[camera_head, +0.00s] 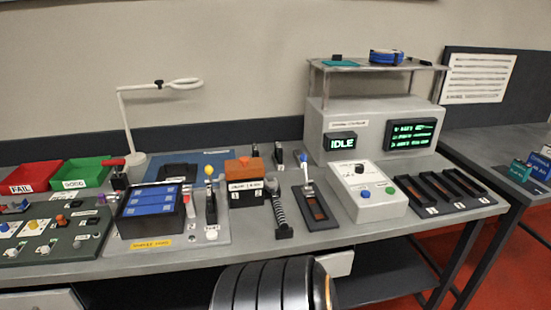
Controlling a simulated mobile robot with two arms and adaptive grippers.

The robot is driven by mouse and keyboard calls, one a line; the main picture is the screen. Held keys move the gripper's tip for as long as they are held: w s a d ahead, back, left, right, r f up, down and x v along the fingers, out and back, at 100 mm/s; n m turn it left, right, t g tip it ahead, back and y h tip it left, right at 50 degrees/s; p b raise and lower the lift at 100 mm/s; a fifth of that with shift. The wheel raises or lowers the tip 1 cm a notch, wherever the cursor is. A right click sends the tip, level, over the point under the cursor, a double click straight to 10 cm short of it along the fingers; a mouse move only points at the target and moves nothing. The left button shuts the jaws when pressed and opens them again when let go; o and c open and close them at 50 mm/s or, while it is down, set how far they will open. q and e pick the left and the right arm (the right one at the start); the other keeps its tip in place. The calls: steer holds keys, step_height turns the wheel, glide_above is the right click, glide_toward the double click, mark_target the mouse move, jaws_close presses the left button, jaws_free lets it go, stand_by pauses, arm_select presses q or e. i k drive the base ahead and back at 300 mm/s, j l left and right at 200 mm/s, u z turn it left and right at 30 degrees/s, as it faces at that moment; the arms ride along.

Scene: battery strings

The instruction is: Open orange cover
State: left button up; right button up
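The orange cover (245,167) sits on top of a dark box (246,195) with a white label, near the middle of the workbench in the head view. It looks closed over the box top, with a small knob on its upper face. Neither of my grippers shows in this view, and nothing is touching the cover.
Left of the box are a black tray with blue cells (152,206) and upright levers (210,201). A coiled cable (277,207) stands close on its right.

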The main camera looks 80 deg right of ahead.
mark_target(247, 168)
steer(key=z, duration=2.25)
steer(key=i+l, duration=0.05)
